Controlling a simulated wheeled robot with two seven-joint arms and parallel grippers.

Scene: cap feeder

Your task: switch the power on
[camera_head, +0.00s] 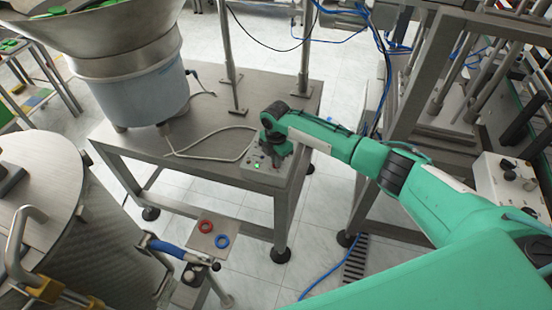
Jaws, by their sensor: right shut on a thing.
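A small grey control box (264,177) sits on the near right corner of the steel table. A green light (257,165) shows on its top face. My right arm reaches in from the right, and its gripper (272,157) points down onto the top of the box. The gripper is shut on the power switch there; the switch itself is mostly hidden by the fingers. My left gripper is not in view.
A bowl feeder (130,80) stands on the steel table (215,120), with a loose grey cable (210,157) beside the box. A steel drum (95,220) and a small plate with red (205,226) and blue (222,241) rings stand nearer. Machine frames stand at right.

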